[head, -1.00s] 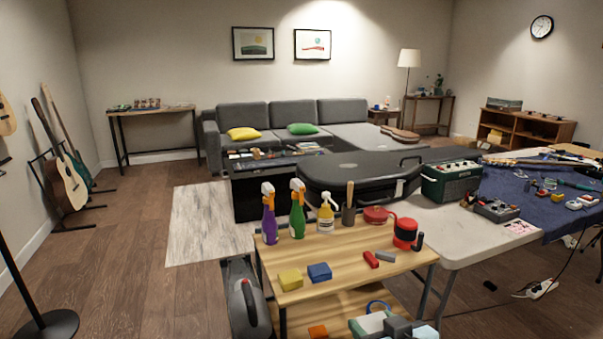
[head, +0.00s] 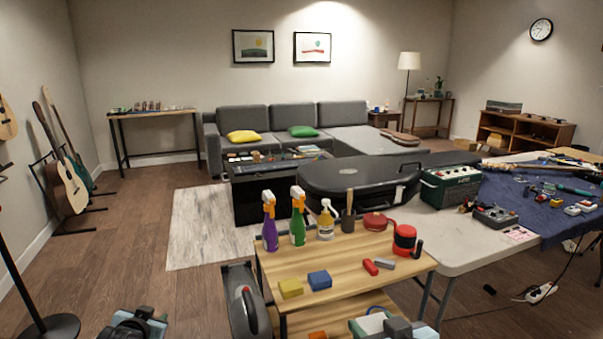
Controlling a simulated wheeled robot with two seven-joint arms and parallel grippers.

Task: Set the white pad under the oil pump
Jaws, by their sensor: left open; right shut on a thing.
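An amber bottle with a pale pump top (head: 326,219), which looks like the oil pump, stands upright at the back of the wooden cart top. No white pad shows clearly under it. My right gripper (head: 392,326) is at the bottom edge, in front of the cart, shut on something. A pale piece (head: 428,332) shows beside its fingers; I cannot tell whether it is the white pad. My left gripper (head: 136,325) is open at the bottom left, over the floor and away from the cart. Both grippers are partly cut off by the frame.
The cart top (head: 345,262) holds purple (head: 269,222) and green (head: 298,218) spray bottles, a red can (head: 404,240), and yellow (head: 290,288) and blue (head: 319,280) blocks. Its middle is bare. A white table (head: 455,250) stands to the right and a black guitar case (head: 350,178) behind.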

